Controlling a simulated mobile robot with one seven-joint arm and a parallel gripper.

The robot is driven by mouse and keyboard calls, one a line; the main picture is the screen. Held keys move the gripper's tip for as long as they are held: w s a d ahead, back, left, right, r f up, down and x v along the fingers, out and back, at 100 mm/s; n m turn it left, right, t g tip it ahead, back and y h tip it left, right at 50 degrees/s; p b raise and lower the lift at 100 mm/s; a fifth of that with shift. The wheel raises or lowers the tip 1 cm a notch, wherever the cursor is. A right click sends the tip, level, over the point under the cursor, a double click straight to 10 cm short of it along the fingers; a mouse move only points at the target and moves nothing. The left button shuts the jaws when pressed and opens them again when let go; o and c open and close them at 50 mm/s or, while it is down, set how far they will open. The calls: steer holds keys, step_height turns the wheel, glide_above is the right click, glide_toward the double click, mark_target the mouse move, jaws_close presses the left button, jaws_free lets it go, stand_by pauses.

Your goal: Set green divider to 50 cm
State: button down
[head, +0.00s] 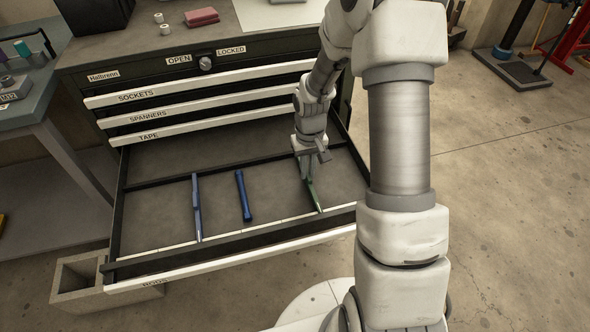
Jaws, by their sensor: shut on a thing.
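The bottom drawer (160,222) of the tool cabinet is pulled open. The green divider (315,199) stands in its right part, running from my gripper to the scale strip at the drawer's front. My gripper (308,164) points down into the drawer and is shut on the green divider near its far end. The fingers hide that end of it. A pale scale strip (262,226) runs along the inside of the front wall; its numbers are too small to read. A blue-grey divider (196,207) stands further left.
A dark blue object (243,195) lies between the dividers. Shut drawers marked sockets, spanners and tape (148,138) are above the open one. A workbench (40,95) is at left.

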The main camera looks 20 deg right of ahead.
steer(key=shift+d, duration=0.25)
steer(key=c, duration=0.9)
jaws_free()
step_height(320, 180, up, 18)
steer(key=p, duration=0.5)
steer(key=shift+f, duration=0.25)
